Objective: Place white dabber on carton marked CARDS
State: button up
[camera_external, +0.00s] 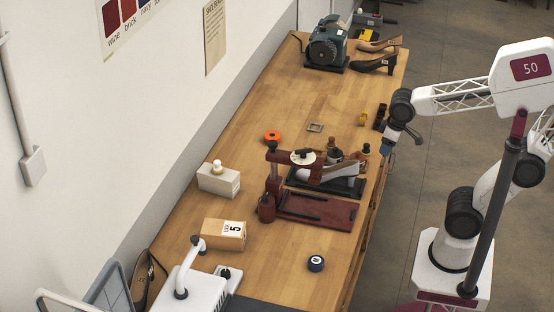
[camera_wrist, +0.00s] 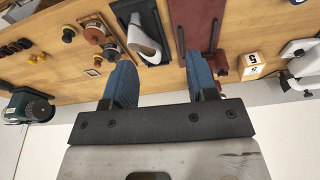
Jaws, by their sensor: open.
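A small white knobbed piece that looks like the white dabber (camera_external: 217,167) stands upright on top of a white carton (camera_external: 212,182) near the wall side of the bench. The carton has a small dark label on its right end, too small to read. I cannot make out either of them in the wrist view.
A maroon press (camera_external: 273,185) with a maroon board (camera_external: 318,211) stands mid-bench beside the carton. A brown box marked 5 (camera_external: 224,234) and a white-armed machine (camera_external: 190,285) are nearer. The far middle bench (camera_external: 300,95) is mostly clear.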

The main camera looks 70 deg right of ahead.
jog(key=shift+n, duration=0.3)
jog(key=s, duration=0.1)
jog(key=s+f, duration=0.1)
jog(key=s, duration=0.1)
jog(key=s+f, duration=0.1)
jog(key=shift+s+f, duration=0.15)
jog(key=shift+s, duration=0.05)
